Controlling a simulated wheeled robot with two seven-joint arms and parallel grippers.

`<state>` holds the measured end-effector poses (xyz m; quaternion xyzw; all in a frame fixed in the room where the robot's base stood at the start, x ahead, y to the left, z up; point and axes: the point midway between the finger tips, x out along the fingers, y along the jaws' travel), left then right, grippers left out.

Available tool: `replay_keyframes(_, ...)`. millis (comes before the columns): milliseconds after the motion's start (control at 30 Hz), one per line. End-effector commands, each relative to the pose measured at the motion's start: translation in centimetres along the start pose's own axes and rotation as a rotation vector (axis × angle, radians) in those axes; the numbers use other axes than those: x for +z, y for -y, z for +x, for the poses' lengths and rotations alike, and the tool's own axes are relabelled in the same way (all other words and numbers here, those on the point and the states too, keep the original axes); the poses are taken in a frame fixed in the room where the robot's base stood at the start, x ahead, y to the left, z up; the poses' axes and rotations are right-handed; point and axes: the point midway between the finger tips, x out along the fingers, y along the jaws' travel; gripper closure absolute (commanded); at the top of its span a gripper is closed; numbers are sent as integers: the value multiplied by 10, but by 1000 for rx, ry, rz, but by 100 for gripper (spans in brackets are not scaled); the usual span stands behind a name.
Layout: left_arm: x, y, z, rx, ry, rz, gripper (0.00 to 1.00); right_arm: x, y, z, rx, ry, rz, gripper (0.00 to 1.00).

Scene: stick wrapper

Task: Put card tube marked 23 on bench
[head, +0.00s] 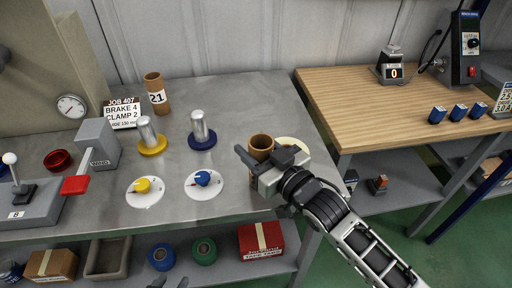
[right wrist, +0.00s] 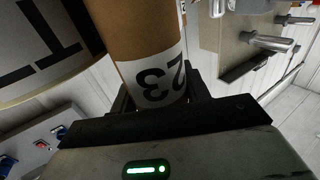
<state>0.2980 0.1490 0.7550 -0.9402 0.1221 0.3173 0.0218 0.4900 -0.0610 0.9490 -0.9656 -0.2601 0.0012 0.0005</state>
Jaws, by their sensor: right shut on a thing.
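The brown card tube marked 23 (right wrist: 150,50) is between the fingers of my right gripper (head: 262,168). Its white label reads 23 upside down in the right wrist view. In the head view the tube's open top (head: 261,142) shows above the gripper, near the grey bench's (head: 240,110) right edge. The tube looks roughly upright; whether its foot touches the bench I cannot tell. My left gripper (head: 170,283) shows only as two dark, separated tips at the bottom edge, apparently empty and open. Another card tube, marked 21 (head: 157,94), stands at the bench's back.
A pale round disc (head: 295,145) lies partly behind my right gripper.

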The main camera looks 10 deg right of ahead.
Motion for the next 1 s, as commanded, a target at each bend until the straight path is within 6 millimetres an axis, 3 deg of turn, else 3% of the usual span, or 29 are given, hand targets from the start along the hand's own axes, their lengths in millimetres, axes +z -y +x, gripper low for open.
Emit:
replay_keyframes(400, 1, 0, 1, 0, -2, 0, 64, 7, 1, 0, -1, -2, 0, 76)
replay_keyframes(433, 0, 0, 1, 0, -2, 0, 64, 7, 1, 0, -1, -2, 0, 51)
replay_keyframes(500, 0, 0, 1, 0, -2, 0, 64, 6, 1, 0, -1, -2, 0, 32)
replay_keyframes(867, -3, 0, -1, -1, -4, 1, 64, 0, 1, 0, -1, -2, 0, 32)
replay_keyframes(1000, -1, 0, 1, -1, -5, 1, 64, 5, 0, -20, 0, 2, 0, 32)
